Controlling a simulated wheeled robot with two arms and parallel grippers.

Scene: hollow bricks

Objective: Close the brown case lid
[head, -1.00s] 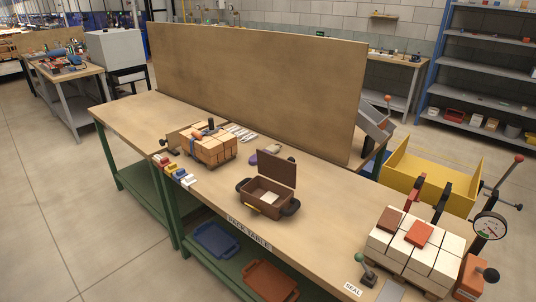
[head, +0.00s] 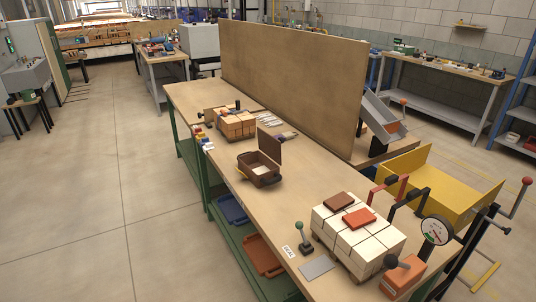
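The brown case (head: 258,172) stands on the wooden pack table (head: 222,153), near its left edge. Its lid (head: 269,146) is up, standing roughly upright along the back side of the case. A pale item (head: 264,170) shows inside the open case. Dark handles stick out at the case's ends. Neither of my grippers is in the head view, and nothing touches the case or lid.
White blocks with red-brown bricks on top (head: 352,235) stand at the near end, beside a gauge (head: 436,231) and a green-knobbed lever (head: 302,237). Tan blocks (head: 235,124) stand farther back. A tall brown panel (head: 290,85) runs behind the case. Open floor lies left of the table.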

